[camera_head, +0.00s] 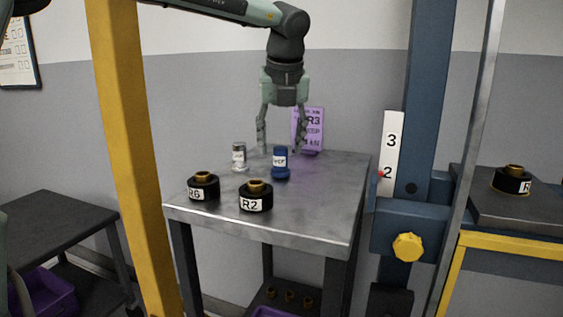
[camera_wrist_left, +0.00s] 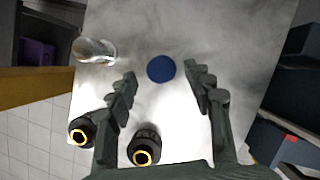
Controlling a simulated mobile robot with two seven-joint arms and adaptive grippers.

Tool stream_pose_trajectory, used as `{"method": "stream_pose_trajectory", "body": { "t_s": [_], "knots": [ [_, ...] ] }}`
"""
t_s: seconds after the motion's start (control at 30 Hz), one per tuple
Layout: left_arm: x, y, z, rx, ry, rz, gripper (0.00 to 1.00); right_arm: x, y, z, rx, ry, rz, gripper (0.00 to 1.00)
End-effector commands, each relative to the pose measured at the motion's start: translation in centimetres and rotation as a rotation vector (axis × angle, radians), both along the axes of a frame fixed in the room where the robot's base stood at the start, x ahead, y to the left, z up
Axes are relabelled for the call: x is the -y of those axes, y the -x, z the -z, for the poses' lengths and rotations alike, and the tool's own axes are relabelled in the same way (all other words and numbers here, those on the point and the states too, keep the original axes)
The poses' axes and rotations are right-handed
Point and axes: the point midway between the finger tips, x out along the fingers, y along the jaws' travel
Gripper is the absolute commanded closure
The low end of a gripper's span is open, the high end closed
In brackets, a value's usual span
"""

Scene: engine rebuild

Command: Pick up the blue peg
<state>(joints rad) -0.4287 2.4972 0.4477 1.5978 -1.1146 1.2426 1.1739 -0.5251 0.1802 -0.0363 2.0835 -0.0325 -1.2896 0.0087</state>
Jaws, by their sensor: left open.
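The blue peg (camera_head: 281,163) stands upright on the grey metal table (camera_head: 330,205) in the head view, with a white label on its side. In the left wrist view its round blue top (camera_wrist_left: 161,68) lies between and slightly beyond the fingertips. My left gripper (camera_head: 281,145) points down above and around the peg's spot, its fingers spread wide. The fingers (camera_wrist_left: 160,82) also show in the left wrist view, apart and with nothing between their pads. I cannot tell how far the fingertips are above the peg. My right gripper is not seen.
A clear and metal cylinder (camera_head: 239,157) stands left of the peg. Black parts labelled R6 (camera_head: 203,187) and R2 (camera_head: 256,196) sit at the table's front. A purple sign (camera_head: 308,130) stands behind. A yellow post (camera_head: 125,150) and blue column (camera_head: 424,120) flank the table.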

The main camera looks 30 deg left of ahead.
Motion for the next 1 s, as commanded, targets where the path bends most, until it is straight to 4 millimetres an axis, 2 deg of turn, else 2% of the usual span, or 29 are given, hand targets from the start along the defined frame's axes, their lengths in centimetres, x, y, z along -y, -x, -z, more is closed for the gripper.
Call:
{"method": "stream_pose_trajectory", "body": {
  "t_s": [0.07, 0.2, 0.5, 0.9, 1.0],
  "knots": [
    [-0.4, -0.3, 1.2, -0.005, 0.002, 0.001, 0.49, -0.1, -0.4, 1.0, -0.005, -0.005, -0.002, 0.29],
    [-0.7, -0.8, 2.8, -0.002, 0.002, 0.000, 0.49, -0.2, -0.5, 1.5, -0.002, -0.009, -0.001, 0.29],
    [-0.8, -0.9, 3.2, 0.001, 0.001, 0.002, 0.50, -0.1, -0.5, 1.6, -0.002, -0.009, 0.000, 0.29],
    [-0.8, -0.9, 3.2, 0.000, 0.000, 0.001, 0.99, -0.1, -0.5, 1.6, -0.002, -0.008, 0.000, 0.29],
    [-0.8, -0.9, 3.1, 0.000, 0.000, 0.001, 1.00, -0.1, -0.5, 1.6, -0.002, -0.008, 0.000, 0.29]
  ]
}}
